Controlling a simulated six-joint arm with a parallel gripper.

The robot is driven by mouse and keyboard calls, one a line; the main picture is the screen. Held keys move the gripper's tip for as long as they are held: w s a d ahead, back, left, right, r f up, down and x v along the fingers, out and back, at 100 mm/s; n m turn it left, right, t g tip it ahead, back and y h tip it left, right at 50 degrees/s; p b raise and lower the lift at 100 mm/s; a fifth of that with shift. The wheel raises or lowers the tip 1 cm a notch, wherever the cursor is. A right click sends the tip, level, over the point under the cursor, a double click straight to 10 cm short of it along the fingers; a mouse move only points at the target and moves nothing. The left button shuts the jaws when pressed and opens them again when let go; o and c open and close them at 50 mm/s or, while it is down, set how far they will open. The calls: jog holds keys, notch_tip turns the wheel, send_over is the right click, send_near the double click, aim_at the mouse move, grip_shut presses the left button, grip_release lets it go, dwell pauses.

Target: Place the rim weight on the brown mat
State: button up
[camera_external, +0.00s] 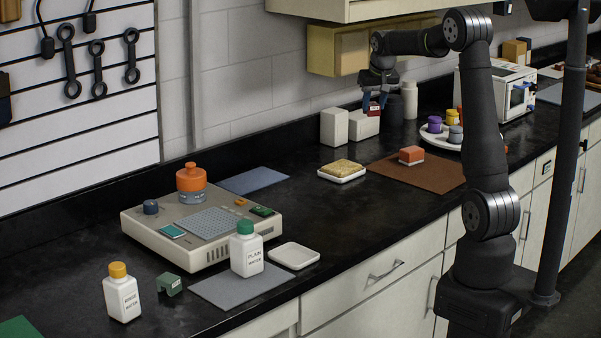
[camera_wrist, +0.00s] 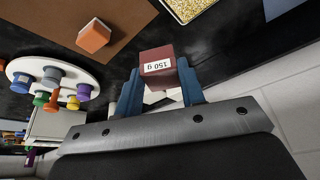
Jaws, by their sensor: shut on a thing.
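A dark red block (camera_wrist: 158,62) with a white "150 g" label is held between the blue fingers of my gripper (camera_wrist: 160,82). In the external view my gripper (camera_external: 375,102) holds the red block (camera_external: 373,108) in the air near the back wall, in front of white boxes. The brown mat (camera_external: 442,174) lies on the counter, nearer the front and to the right of my gripper. An orange-red block (camera_external: 411,155) sits on the mat's back part. The mat (camera_wrist: 125,20) and that block (camera_wrist: 94,36) also show in the wrist view. I cannot tell which block is the rim weight by name.
White boxes (camera_external: 334,127) and a pale bottle (camera_external: 409,100) stand by the wall. A round white tray (camera_external: 430,136) with coloured weights is behind the mat. The mat's front and right are clear.

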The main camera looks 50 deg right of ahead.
jog(key=s+d+f+m, duration=0.1)
jog(key=s+d, duration=0.4)
jog(key=s, duration=0.3)
jog(key=s+d+m+h, duration=0.1)
jog(key=s+d, duration=0.3)
jog(key=s, duration=0.4)
jog(key=s+d+f+m, duration=0.1)
jog(key=s+d, duration=0.4)
jog(key=s, duration=0.2)
jog(key=shift+g, duration=0.3)
jog(key=w+a+f, duration=0.1)
jog(key=w+f, duration=0.2)
jog(key=f, duration=0.1)
jog(key=w+a+f, duration=0.2)
jog(key=w+f, duration=0.2)
jog(key=w+a+f, duration=0.1)
jog(key=w+f, duration=0.2)
jog(key=f, duration=0.1)
jog(key=shift+w+a, duration=0.2)
jog(key=shift+w, duration=0.2)
jog(key=shift+f, duration=1.95)
jog(key=o, duration=1.1)
jog(key=shift+f, duration=0.15)
jog(key=shift+c, duration=0.2)
